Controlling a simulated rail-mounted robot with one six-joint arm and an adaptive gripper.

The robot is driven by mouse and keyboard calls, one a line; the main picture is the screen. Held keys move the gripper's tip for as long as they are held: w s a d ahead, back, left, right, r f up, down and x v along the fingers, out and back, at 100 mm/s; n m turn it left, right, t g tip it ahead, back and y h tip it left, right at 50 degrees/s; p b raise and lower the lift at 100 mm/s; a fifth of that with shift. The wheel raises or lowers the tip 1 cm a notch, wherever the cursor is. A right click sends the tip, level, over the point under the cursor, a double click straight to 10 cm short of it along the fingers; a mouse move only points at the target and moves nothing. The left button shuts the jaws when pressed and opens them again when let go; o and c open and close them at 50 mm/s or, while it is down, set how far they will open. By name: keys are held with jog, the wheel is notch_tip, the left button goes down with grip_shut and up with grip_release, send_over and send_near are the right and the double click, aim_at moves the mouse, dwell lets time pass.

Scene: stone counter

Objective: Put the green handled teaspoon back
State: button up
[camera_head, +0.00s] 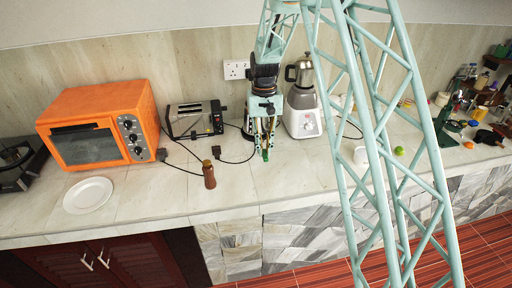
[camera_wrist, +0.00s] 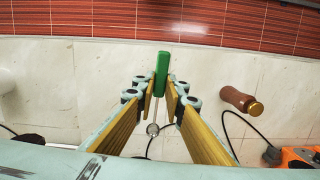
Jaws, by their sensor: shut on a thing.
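The green handled teaspoon (camera_wrist: 162,72) is between the fingers of my gripper (camera_wrist: 161,92) in the wrist view, its green handle pointing toward the counter's front edge. Its thin metal stem and small bowl (camera_wrist: 152,129) show between the fingers, pointing back toward my wrist. In the head view the green handle (camera_head: 265,155) hangs at the tips of my gripper (camera_head: 264,143), over the middle of the counter. My gripper is shut on the teaspoon. From these views I cannot tell exactly how high it is above the counter.
A brown pepper mill (camera_head: 209,175) stands left of my gripper. An orange oven (camera_head: 98,127), toaster (camera_head: 195,119) and white plate (camera_head: 88,195) are further left. A blender (camera_head: 303,112) stands to the right. Black cords cross the stone counter (camera_head: 150,190). Crowded items fill the far right.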

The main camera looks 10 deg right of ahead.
jog(key=shift+n, duration=0.3)
jog(key=shift+s+d+f+b, duration=0.35)
jog(key=shift+f+b, duration=2.05)
jog(key=shift+f, duration=0.05)
jog(key=shift+s+d+f+b, duration=0.3)
jog(key=shift+s+f+b, duration=0.05)
jog(key=shift+f+b, duration=2.05)
jog(key=shift+s+d+f+b, duration=0.35)
jog(key=shift+f+b, duration=2)
jog(key=shift+f, duration=0.1)
jog(key=shift+d, duration=0.15)
